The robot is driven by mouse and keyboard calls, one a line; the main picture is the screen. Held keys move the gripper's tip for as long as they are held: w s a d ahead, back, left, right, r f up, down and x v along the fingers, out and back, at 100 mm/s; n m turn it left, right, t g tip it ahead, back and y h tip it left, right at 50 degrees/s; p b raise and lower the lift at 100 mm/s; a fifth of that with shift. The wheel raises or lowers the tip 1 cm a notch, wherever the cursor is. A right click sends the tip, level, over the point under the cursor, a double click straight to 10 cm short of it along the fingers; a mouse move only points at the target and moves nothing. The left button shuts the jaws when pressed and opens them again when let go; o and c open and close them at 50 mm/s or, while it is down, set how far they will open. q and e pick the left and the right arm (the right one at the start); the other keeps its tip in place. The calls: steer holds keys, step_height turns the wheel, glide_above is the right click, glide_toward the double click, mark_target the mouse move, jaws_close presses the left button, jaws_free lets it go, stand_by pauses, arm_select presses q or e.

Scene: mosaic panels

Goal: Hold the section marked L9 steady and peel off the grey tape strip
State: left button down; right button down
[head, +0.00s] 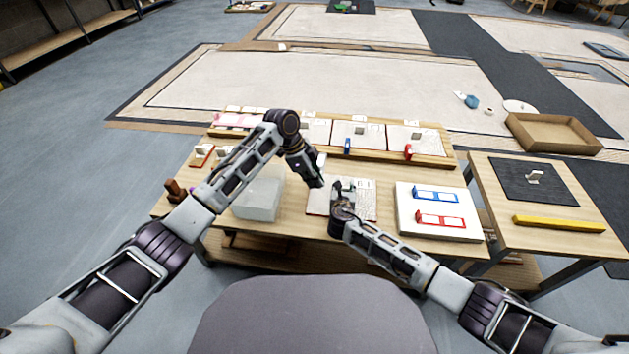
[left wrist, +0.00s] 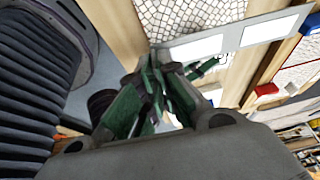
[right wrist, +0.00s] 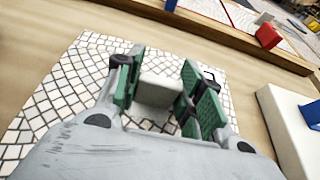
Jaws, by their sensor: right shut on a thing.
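The mosaic section (head: 366,208) lies flat at the front middle of the table. Its pale, irregular tiles fill much of the right wrist view (right wrist: 58,112). My right gripper (right wrist: 158,85) is shut on a whitish block-shaped grip (right wrist: 157,92) on top of the section. My left gripper (head: 317,183) is above the section's left part, pointing down. In the left wrist view its green fingers (left wrist: 163,72) are close together, and whether they hold anything is unclear. A grey strip with white rectangles (left wrist: 231,38) passes just beyond them. The L9 mark is not readable.
A wooden rack (head: 435,161) with panels and coloured blocks runs behind the section. A translucent box (head: 258,197) stands to the left. A white board (head: 405,222) with blue and red frames is to the right. A side table holds a yellow bar (head: 559,224).

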arm_select(q)
steer(key=shift+r, duration=4.05)
stand_by(0.5)
arm_select(e)
steer(key=c, duration=0.8)
jaws_free()
steer(key=shift+v, duration=5.95)
steer(key=shift+a+f+m, duration=0.1)
steer(key=shift+m, duration=0.2)
